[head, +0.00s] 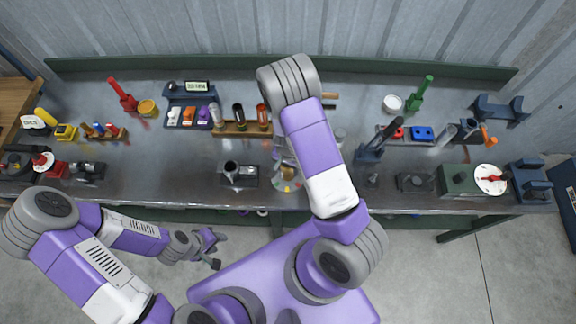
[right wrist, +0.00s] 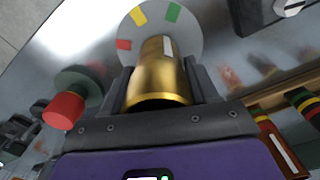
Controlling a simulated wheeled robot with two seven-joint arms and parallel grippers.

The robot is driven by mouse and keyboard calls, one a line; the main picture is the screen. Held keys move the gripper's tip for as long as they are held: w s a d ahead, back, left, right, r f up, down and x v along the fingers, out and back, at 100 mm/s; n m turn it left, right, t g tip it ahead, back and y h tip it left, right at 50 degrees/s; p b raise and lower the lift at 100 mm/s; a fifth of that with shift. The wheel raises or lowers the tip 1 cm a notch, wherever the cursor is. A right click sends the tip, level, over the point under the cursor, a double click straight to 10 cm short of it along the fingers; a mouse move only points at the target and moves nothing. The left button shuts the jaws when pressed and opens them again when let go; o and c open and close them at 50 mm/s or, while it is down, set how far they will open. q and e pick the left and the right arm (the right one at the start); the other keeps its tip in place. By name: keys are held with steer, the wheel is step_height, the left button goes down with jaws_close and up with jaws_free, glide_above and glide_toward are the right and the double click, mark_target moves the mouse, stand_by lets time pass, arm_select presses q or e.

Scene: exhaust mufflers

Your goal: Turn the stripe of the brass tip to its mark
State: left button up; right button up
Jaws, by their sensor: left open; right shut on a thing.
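The brass tip (right wrist: 158,78) stands in the right wrist view as a shiny gold cylinder. It carries a white stripe (right wrist: 168,46) on its far side, a little right of its middle. Around its far end is a pale disc (right wrist: 190,38) with red (right wrist: 123,44), yellow (right wrist: 138,16) and green (right wrist: 173,12) marks. The stripe lies nearest the green mark and is not clearly in line with any. My right gripper (right wrist: 161,82) is shut on the tip, one dark finger each side. In the head view my right arm partly hides the disc (head: 287,184). My left gripper (head: 213,249) is open and empty, off the bench's front edge.
The steel bench (head: 180,170) holds a dark fixture with a short upright pipe (head: 232,172) left of the disc. A rack with dark tubes (head: 239,115) stands behind. A green box with a white dial (head: 490,179) stands at the right. Bare bench lies left of the fixture.

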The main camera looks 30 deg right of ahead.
steer(key=o, duration=1.2)
steer(key=shift+r, duration=0.1)
step_height(320, 180, up, 8)
steer(key=shift+f+p, duration=0.25)
steer(key=shift+p, duration=0.4)
steer(key=shift+f, duration=0.1)
